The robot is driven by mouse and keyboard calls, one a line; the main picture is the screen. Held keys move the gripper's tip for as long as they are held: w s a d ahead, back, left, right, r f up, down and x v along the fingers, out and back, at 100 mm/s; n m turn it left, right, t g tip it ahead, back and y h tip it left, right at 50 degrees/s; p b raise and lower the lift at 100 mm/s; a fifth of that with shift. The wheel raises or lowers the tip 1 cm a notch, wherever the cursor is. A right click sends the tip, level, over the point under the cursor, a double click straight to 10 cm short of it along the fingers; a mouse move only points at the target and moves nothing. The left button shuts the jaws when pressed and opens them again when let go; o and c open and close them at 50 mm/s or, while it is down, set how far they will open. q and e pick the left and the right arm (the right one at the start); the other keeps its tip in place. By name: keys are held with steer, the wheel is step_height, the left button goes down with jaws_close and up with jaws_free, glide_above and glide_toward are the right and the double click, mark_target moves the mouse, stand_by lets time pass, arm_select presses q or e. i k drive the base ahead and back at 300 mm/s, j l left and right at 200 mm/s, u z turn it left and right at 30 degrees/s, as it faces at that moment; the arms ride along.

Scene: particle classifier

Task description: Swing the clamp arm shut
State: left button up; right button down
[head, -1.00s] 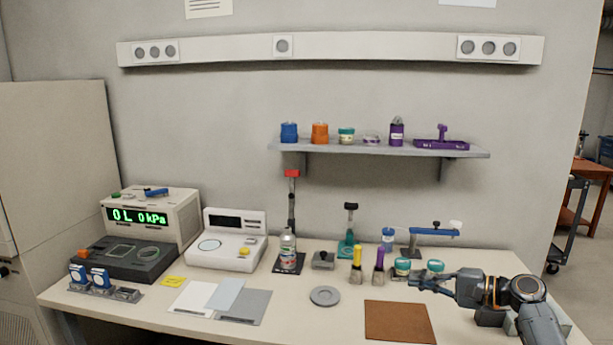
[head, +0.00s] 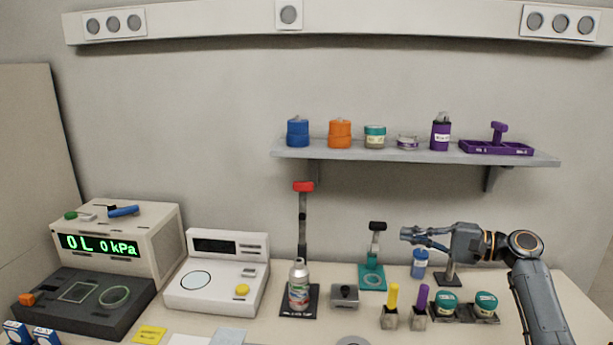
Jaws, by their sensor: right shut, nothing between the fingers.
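My right gripper (head: 408,235) is shut and empty. It points left, raised above the right part of the bench. Behind it is a dark stand (head: 447,279) at the right. The blue arm on this stand is mostly hidden by my gripper and wrist, so I cannot tell its angle or whether they touch. A blue jar with a white label (head: 419,265) is just below my fingers. No part is marked as the clamp arm. A blue lever (head: 123,211) also lies on top of the pressure display box (head: 150,235) at the left. My left gripper is not in view.
A red-topped stand (head: 303,215) with a bottle (head: 299,285), and a black-topped teal stand (head: 372,277), rise left of my gripper. Yellow (head: 391,307) and purple (head: 420,308) handled tools and teal-lidded jars stand in front. A grey shelf (head: 400,156) holding containers hangs above.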

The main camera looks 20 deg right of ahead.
mark_target(303, 186)
steer(key=i, duration=0.95)
